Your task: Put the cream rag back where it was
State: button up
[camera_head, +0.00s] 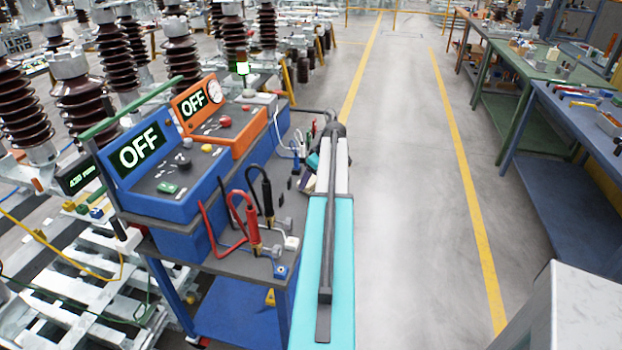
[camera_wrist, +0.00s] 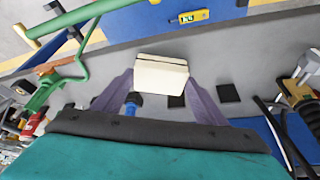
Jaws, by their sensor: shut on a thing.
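The cream rag (camera_wrist: 161,73) shows in the wrist view as a folded, block-like pad. My gripper (camera_wrist: 160,86) is shut on it, with one purple finger at each side. Beyond the rag is the grey top of the cart (camera_wrist: 255,62). I cannot tell whether the rag touches this top or hangs above it. In the head view my gripper (camera_head: 309,175) is at the right edge of the cart, mostly hidden behind my arm.
The cart carries a blue OFF unit (camera_head: 165,165), an orange OFF unit (camera_head: 215,112), red leads (camera_head: 252,235) and black leads (camera_head: 268,198). Dark square pads (camera_wrist: 228,93) lie near the rag. The aisle (camera_head: 405,170) right of the cart is clear; benches stand beyond.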

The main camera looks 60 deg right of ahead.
jog(key=shift+f, duration=0.25)
jog(key=o, duration=0.9)
jog(key=shift+f, duration=0.1)
jog(key=shift+o, duration=0.2)
jog(key=b+v, duration=0.2)
jog(key=v, duration=1)
jog(key=shift+s, duration=0.1)
dwell(0.3)
